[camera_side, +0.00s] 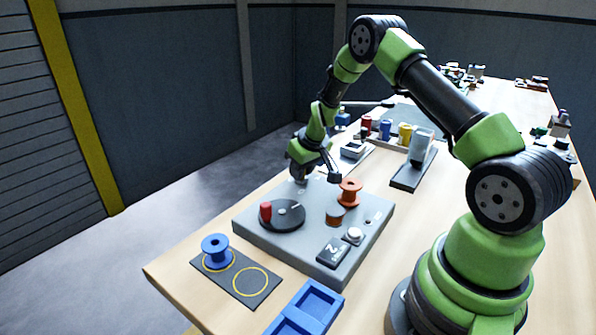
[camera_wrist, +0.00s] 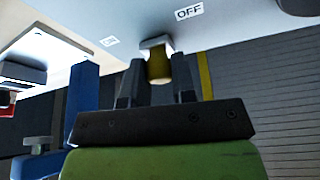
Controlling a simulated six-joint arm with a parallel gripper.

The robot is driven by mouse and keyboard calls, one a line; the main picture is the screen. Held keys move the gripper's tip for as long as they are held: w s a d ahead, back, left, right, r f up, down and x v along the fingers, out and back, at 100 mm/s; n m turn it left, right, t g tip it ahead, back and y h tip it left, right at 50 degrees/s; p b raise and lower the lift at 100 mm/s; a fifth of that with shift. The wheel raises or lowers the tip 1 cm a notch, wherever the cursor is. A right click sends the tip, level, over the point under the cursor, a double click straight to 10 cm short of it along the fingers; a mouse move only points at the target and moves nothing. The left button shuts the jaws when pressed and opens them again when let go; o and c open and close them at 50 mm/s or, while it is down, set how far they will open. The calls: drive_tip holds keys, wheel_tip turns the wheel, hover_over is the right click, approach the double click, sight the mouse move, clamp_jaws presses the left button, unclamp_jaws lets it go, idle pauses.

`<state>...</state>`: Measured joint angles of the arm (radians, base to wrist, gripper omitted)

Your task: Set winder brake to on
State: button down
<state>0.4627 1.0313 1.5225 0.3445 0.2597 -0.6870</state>
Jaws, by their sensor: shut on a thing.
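The grey winder base (camera_side: 262,239) sits on the wooden table in the side view. My gripper (camera_side: 301,180) is low at its far left edge and hides the brake there. In the wrist view my gripper (camera_wrist: 158,78) is shut on the brake lever (camera_wrist: 158,66), a dull yellow grip with a pale block at its end. An OFF label (camera_wrist: 189,12) lies right of and above the lever. A second, faint label (camera_wrist: 108,41) lies to its left; its text is too small to read. The lever stands between the two labels.
On the base are a black disc (camera_side: 285,217) with a red knob (camera_side: 265,211), an orange spool (camera_side: 350,191) and a white button (camera_side: 353,234). A blue spool (camera_side: 215,250) stands on a dark mat with yellow rings. A blue tray (camera_side: 318,297) is at the front.

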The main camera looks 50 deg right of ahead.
drive_tip(key=shift+d, duration=1.15)
drive_tip(key=c, duration=0.9)
unclamp_jaws()
drive_tip(key=shift+c, duration=0.2)
drive_tip(key=v, duration=1)
